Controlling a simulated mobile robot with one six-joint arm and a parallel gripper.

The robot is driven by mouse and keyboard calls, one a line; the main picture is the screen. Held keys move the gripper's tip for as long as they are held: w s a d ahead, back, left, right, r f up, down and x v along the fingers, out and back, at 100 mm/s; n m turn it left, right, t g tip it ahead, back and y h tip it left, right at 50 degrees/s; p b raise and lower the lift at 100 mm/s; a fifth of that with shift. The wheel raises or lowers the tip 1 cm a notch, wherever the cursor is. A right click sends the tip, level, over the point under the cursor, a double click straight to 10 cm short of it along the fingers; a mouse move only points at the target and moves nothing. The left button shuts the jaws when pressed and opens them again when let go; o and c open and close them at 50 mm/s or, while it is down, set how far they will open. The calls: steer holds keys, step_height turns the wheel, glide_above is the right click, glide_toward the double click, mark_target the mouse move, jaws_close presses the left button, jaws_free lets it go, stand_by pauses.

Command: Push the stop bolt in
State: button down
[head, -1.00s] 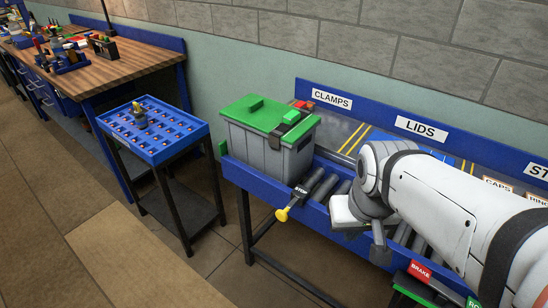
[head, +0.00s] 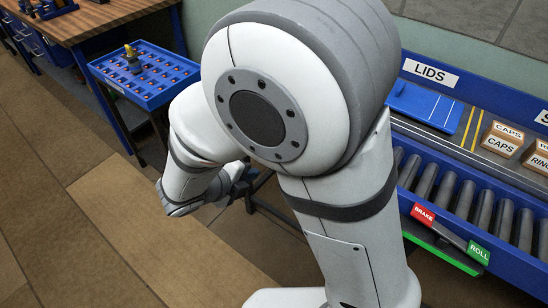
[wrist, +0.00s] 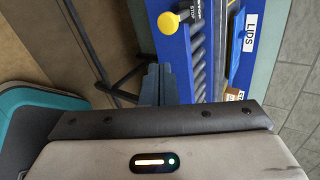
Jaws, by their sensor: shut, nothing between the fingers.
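The stop bolt's yellow knob (wrist: 168,22) shows at the top of the wrist view.
Conveyor rollers (head: 452,196) run behind the rail, with a red BRAKE label (head: 423,215) and green ROLL label (head: 478,252) in front. A blue tray stand (head: 146,75) is at left. The floor (head: 90,215) in front is clear.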

steer(key=w+d+f+n+b, duration=0.1)
steer(key=w+d+f+b, duration=0.1)
steer(key=w+d+f, duration=0.4)
steer(key=shift+w+f+n+t, duration=0.15)
steer(key=shift+w+n+t, duration=0.15)
steer(key=shift+w, duration=1.6)
